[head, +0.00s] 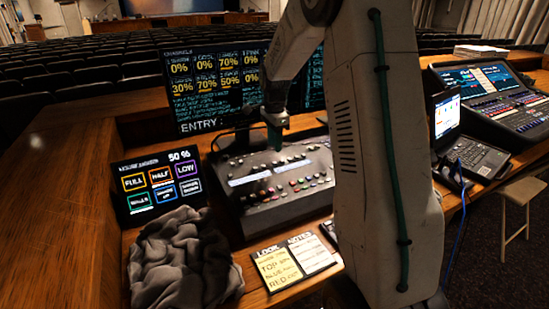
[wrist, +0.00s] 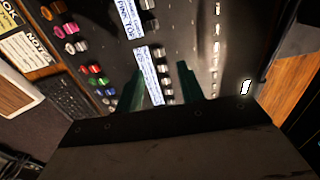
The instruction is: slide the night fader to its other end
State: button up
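The mixing desk (head: 270,205) is a dark sloped console with rows of small coloured buttons, caps and pale label strips. In the wrist view, the desk top (wrist: 190,30) carries light caps in rows and one bright white cap (wrist: 246,87) near its edge. I cannot tell which cap is the night fader; the labels are too small to read. My gripper (head: 275,137) hangs over the far part of the desk, pointing down. In the wrist view its two green fingers (wrist: 160,75) are apart, with a label strip and caps seen between them. I cannot tell whether they touch anything.
A monitor (head: 215,90) stands behind the desk. A small touch screen (head: 160,183) and a crumpled grey cloth (head: 180,262) lie left. Note cards (head: 290,262) lie in front.

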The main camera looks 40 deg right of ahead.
aim_at(275, 162)
notch_tip(275, 162, down, 6)
jog(key=shift+f, duration=0.25)
grip_shut()
